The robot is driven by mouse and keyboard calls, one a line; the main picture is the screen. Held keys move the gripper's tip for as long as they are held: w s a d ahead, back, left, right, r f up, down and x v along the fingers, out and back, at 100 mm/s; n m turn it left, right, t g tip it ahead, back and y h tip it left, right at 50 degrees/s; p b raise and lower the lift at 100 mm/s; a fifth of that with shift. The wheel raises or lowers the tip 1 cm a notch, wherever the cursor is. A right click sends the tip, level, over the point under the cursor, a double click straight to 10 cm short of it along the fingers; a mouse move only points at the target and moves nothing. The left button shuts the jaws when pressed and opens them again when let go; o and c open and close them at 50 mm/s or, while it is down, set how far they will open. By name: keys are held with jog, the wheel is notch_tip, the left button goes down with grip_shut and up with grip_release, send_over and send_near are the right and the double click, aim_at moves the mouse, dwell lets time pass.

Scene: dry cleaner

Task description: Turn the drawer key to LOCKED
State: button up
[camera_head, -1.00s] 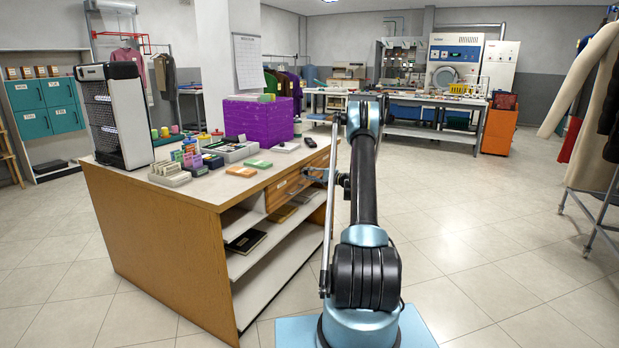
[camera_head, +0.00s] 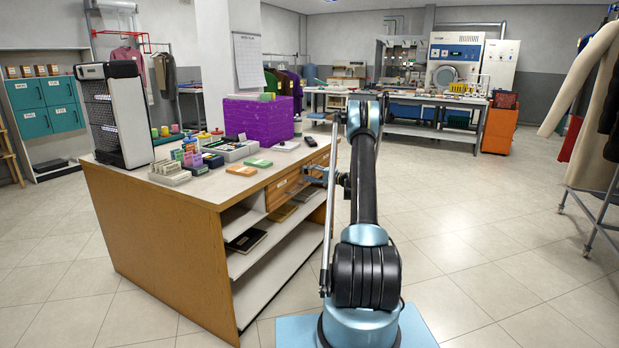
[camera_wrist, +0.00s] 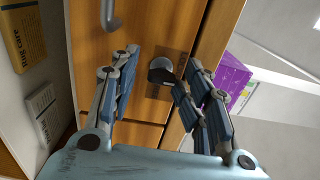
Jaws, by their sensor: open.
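The wooden drawer front (camera_wrist: 140,105) fills the middle of the wrist view. On it sits a round grey metal lock with a key (camera_wrist: 160,70), on a dark plate with small, unreadable markings. My gripper (camera_wrist: 162,78) is open, its blue-grey fingers on either side of the key. The right-hand finger overlaps the key's edge in the picture; I cannot tell whether it touches. In the head view my gripper (camera_head: 316,174) is at the counter's drawers (camera_head: 285,190), partly hidden by my arm. The key is too small to make out there.
A metal drawer handle (camera_wrist: 112,18) lies close by in the wrist view. A yellow box (camera_wrist: 22,38) and a white box (camera_wrist: 43,112) are on the open shelf beside the drawer. A purple box (camera_head: 259,117) stands on the counter.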

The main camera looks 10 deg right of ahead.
jog(key=shift+d, duration=0.1)
jog(key=v, duration=1.1)
jog(key=shift+s+d, duration=0.25)
jog(key=shift+d, duration=0.05)
